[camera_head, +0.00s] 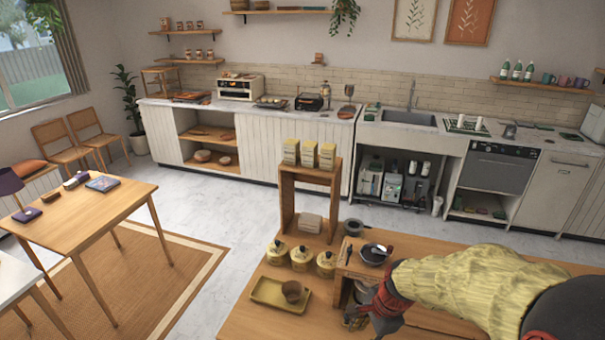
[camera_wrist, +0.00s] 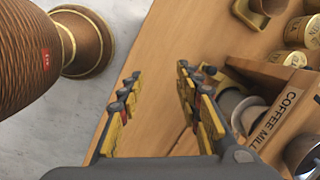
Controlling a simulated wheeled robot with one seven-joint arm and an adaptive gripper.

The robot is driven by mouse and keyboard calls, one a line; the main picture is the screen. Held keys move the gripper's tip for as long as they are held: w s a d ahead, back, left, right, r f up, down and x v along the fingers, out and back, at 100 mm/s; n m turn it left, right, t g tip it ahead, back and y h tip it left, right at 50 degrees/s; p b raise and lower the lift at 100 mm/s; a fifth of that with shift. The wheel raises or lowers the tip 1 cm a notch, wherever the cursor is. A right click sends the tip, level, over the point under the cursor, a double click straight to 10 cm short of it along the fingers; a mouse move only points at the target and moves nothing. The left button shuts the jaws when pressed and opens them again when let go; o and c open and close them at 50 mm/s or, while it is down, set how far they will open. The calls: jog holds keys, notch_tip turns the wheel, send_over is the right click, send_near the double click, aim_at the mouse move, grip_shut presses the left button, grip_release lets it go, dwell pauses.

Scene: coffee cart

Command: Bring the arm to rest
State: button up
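My gripper (camera_wrist: 159,72) is open in the wrist view, its two yellow-padded fingers apart with only bare wooden counter between them. In the head view my arm, in a yellow knit sleeve with a red cuff, reaches in from the lower right. The dark gripper (camera_head: 378,312) is low beside the wooden box on the cart counter (camera_head: 250,318). The fingertips are hard to make out there. In the wrist view a box lettered COFFEE MILL (camera_wrist: 283,112) stands just right of the right finger.
A yellow tray (camera_head: 268,296) with a brown cup (camera_head: 292,290) and yellow canisters (camera_head: 301,258) stand left of the gripper. A wooden shelf (camera_head: 288,200) rises behind. A dark bowl (camera_head: 373,255) sits on the box. A brown woven vessel (camera_wrist: 25,55) is at left in the wrist view.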

jog(key=s+d+r+n+t+h+b, duration=0.2)
jog(key=s+d+r+n+t+b, duration=0.1)
jog(key=s+r+n, duration=1.2)
jog(key=shift+s+d+r+t+b, duration=0.15)
jog(key=shift+s+r+t+b, duration=0.45)
jog(key=shift+s+b, duration=0.5)
